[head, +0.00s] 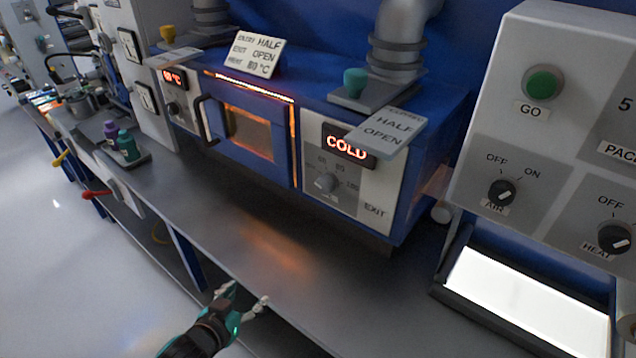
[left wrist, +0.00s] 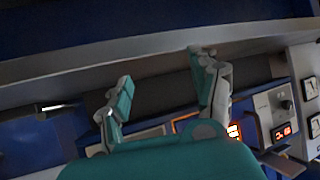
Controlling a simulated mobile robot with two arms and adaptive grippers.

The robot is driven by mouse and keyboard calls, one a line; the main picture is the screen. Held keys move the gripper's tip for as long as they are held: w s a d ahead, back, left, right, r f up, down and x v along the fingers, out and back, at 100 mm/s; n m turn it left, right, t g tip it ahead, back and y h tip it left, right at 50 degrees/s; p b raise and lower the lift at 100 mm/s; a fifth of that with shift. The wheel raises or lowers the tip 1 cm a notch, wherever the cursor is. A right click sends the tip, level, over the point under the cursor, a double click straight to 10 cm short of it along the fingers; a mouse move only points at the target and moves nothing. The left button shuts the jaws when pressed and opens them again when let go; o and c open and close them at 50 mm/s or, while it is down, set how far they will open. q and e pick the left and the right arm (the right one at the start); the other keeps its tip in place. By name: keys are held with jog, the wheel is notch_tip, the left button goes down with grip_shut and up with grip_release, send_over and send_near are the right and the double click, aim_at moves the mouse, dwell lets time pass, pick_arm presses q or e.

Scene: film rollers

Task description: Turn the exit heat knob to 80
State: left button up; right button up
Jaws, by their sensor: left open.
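The exit heat knob (head: 326,182) is a small grey knob on the light panel marked EXIT, at the right end of the blue oven (head: 310,110). The red display (head: 346,148) above it reads COLD. My left gripper (head: 247,295) is open and empty at the front edge of the bench, below and left of the knob and well apart from it. In the left wrist view its two fingers (left wrist: 163,80) are spread with nothing between them. The exit knob cannot be made out there. My right gripper is not in view.
An entry knob (head: 172,108) sits on the oven's left panel, under a lit display. A card (head: 255,54) on the oven reads HEAT 80 °C. A plate marked HALF OPEN (head: 383,132) juts out above the exit panel. The grey bench top (head: 270,240) before the oven is clear.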

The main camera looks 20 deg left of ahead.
aim_at(322, 190)
pick_arm(q)
jog(key=w+d+r+m+t+h, duration=0.1)
jog(key=d+r+t+h, duration=0.15)
jog(key=r, duration=0.65)
jog(key=w+d+r+m+t+h, duration=0.1)
jog(key=d+r+t+h, duration=0.2)
jog(key=r, duration=0.7)
jog(key=shift+h, duration=0.45)
jog(key=p+x, duration=0.1)
jog(key=x, duration=0.4)
jog(key=p+x, duration=0.2)
jog(key=x, duration=0.3)
jog(key=p+x, duration=0.1)
jog(key=x, duration=0.5)
jog(key=shift+a+f, duration=0.15)
jog(key=shift+f, duration=0.15)
jog(key=shift+w+d+f+p, duration=0.1)
jog(key=shift+w+d+p, duration=0.15)
jog(key=shift+w, duration=0.3)
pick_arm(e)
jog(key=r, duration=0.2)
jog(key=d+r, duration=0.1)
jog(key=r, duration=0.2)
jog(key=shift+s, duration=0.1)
pick_arm(q)
jog(key=c, duration=1.1)
jog(key=shift+c, duration=0.2)
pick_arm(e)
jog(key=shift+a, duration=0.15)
